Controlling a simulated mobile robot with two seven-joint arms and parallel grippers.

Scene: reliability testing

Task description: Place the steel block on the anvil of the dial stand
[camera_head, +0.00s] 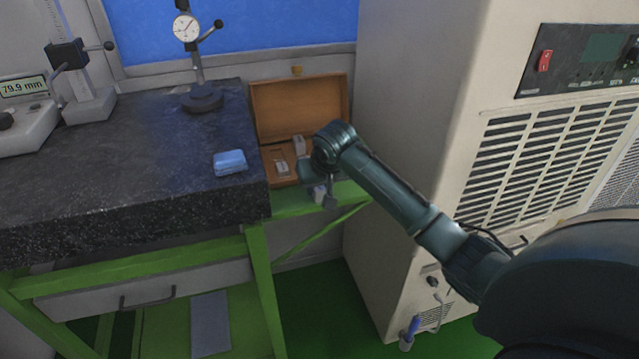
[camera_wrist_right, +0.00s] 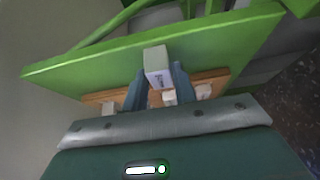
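The dial stand (camera_head: 202,100) stands on the dark granite plate, its round base serving as a low anvil. Its dial (camera_head: 187,27) is above on a post. My right gripper (camera_head: 320,188) is beside the granite plate's right edge, in front of the wooden box. In the right wrist view my right gripper (camera_wrist_right: 158,82) has its fingers on both sides of a pale steel block (camera_wrist_right: 157,62) with small markings. The block's lower end also shows below the gripper in the head view (camera_head: 319,196). My left gripper is in neither view.
An open wooden box (camera_head: 328,98) with several pale blocks (camera_head: 282,167) sits right of the granite plate (camera_head: 110,160). A blue object (camera_head: 229,162) lies near the plate's right edge. A height gauge (camera_head: 90,100) stands at left; a beige cabinet (camera_head: 415,130) at right.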

